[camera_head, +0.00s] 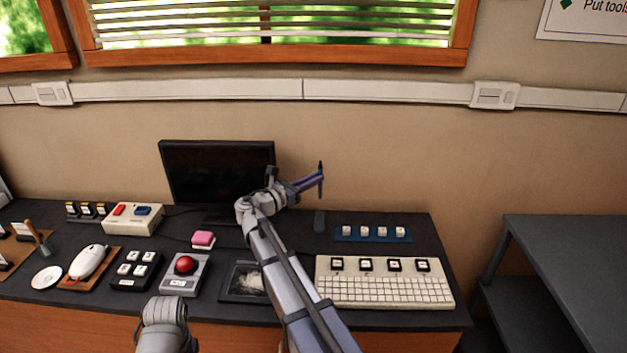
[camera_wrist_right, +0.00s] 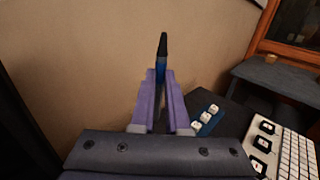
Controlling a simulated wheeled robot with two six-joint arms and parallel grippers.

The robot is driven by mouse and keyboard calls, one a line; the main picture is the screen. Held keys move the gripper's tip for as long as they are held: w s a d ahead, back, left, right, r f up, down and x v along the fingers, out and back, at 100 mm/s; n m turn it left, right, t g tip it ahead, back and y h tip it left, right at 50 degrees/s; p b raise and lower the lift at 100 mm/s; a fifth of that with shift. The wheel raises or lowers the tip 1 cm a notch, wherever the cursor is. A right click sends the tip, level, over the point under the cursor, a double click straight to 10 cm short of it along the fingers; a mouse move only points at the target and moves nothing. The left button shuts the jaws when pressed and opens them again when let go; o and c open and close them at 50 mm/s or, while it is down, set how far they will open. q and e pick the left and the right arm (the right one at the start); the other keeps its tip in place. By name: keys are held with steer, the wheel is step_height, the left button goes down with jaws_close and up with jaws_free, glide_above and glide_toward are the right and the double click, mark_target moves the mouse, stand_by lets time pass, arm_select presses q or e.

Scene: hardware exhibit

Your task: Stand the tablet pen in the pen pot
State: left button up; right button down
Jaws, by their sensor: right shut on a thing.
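My right gripper (camera_head: 316,181) is shut on the tablet pen (camera_head: 320,169), a thin dark stick held nearly upright above the back of the desk. In the right wrist view the pen (camera_wrist_right: 163,46) shows a black end and a blue part between the purple fingers of the gripper (camera_wrist_right: 160,78). My left gripper is not in view; a grey link of mine shows at the bottom.
A black monitor (camera_head: 217,172) stands left of the gripper. A blue strip with white keycaps (camera_head: 374,239) and a pale keyboard (camera_head: 384,290) lie to the right. A red-button box (camera_head: 185,283) and a mouse (camera_head: 90,262) are at left.

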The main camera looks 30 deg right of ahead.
step_height(320, 180, down, 10)
steer(key=b, duration=0.9)
steer(key=shift+r, duration=0.15)
steer(key=c, duration=0.8)
jaws_free()
steer(key=shift+c, duration=0.2)
steer(key=v, duration=0.7)
steer(key=shift+s+a, duration=0.15)
steer(key=shift+a, duration=0.25)
